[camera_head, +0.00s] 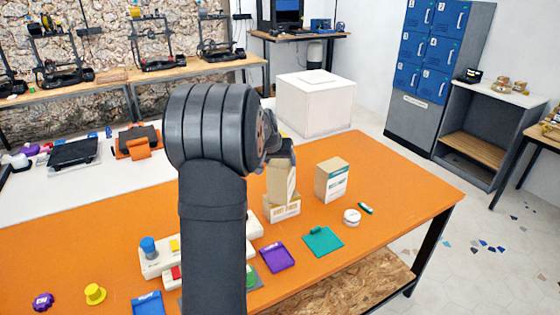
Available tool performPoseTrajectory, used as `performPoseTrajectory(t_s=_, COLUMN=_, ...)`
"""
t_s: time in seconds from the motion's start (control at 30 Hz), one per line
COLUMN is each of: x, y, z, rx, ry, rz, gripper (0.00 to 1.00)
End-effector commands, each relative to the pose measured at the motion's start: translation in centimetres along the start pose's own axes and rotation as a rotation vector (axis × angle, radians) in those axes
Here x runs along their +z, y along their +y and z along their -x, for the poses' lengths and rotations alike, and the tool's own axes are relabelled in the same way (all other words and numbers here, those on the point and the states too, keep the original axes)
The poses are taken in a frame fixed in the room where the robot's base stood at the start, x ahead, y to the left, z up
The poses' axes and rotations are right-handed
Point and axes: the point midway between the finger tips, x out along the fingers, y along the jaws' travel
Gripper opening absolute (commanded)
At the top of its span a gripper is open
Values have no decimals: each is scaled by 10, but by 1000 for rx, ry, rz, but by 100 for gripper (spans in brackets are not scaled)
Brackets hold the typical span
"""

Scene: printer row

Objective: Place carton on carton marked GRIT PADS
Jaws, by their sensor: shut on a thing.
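My gripper (281,148) is at the middle of the picture, partly hidden behind my own arm. It is shut on a tan carton (281,182), holding it upright by its top. The band's lettering is small and seems to read GRIT PADS. The held carton's bottom appears to meet the lower carton's top; I cannot tell whether they touch. My arm hides part of the left side.
Another carton with a teal label (331,181) stands to the right on the orange table (395,185). A white round tin (352,216), a green tray (323,241) and a purple tray (277,257) lie in front. A white box (315,103) stands behind. The table's right end is clear.

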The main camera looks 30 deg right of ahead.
Motion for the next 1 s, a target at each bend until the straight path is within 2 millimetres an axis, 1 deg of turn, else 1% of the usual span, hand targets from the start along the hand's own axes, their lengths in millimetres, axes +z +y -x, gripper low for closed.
performPoseTrajectory(t_s=0.33, x=0, y=0, z=-2, rx=0, ry=4, rz=0, gripper=5)
performPoseTrajectory(t_s=0.37, x=1, y=0, z=-2, rx=0, ry=2, rz=0, gripper=70)
performPoseTrajectory(t_s=0.4, x=1, y=0, z=-2, rx=0, ry=2, rz=0, gripper=78)
performPoseTrajectory(t_s=0.47, x=1, y=0, z=-2, rx=0, ry=2, rz=0, gripper=89)
performPoseTrajectory(t_s=0.7, x=1, y=0, z=-2, rx=0, ry=2, rz=-1, gripper=89)
performPoseTrajectory(t_s=0.8, x=-1, y=0, z=1, rx=0, ry=3, rz=-1, gripper=89)
performPoseTrajectory(t_s=0.87, x=-1, y=0, z=6, rx=0, ry=4, rz=-1, gripper=89)
performPoseTrajectory(t_s=1.0, x=-1, y=0, z=29, rx=-1, ry=5, rz=0, gripper=89)
